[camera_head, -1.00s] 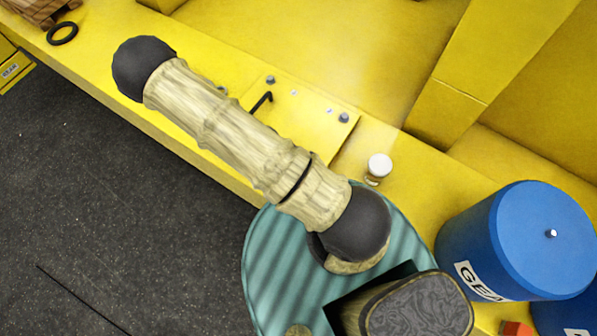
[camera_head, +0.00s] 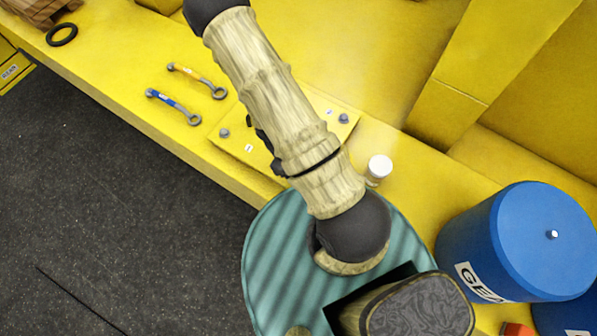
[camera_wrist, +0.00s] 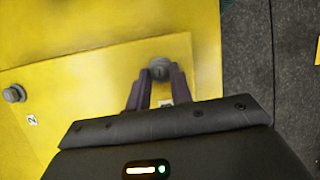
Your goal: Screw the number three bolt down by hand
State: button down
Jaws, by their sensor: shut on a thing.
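My gripper (camera_wrist: 158,85) shows in the wrist view with its two dark fingers on either side of a grey bolt (camera_wrist: 160,66) at the plate's corner, shut on it. The bolt's label (camera_wrist: 165,102) is partly covered by a finger and I cannot read its number. A bolt labelled 2 (camera_wrist: 14,93) stands to the left on the same yellow plate (camera_wrist: 75,95).
Two small wrenches (camera_head: 173,107) (camera_head: 197,80) lie left of the plate on the yellow ledge. A white-capped container (camera_head: 379,167) stands right of it, and blue drums (camera_head: 530,240) are farther right. A black ring (camera_head: 62,34) lies at the upper left. Dark floor (camera_head: 120,190) lies below the ledge.

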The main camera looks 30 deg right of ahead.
jog(key=shift+r, duration=0.1)
dwell(0.3)
jog(key=c, duration=1.2)
grip_release()
jog(key=shift+c, duration=0.2)
jog(key=shift+w+a+r+b, duration=0.2)
jog(key=shift+w+r+b, duration=0.15)
jog(key=shift+r, duration=0.3)
jog(key=b+v, duration=0.3)
jog(key=v, duration=1.2)
jog(key=shift+r, duration=0.45)
jog(key=shift+b, duration=0.3)
jog(key=m+t+y+b, duration=0.1)
jog(key=m+t+b, duration=0.1)
jog(key=b, duration=0.1)
jog(key=s+m+t+b, duration=0.1)
jog(key=m+t+b, duration=0.1)
jog(key=b, duration=0.1)
jog(key=s+d+f+m+t+y+b, duration=0.1)
jog(key=m+t+b, duration=0.1)
jog(key=m+b, duration=0.1)
jog(key=shift+f+y, duration=0.1)
jog(key=shift+y, duration=0.2)
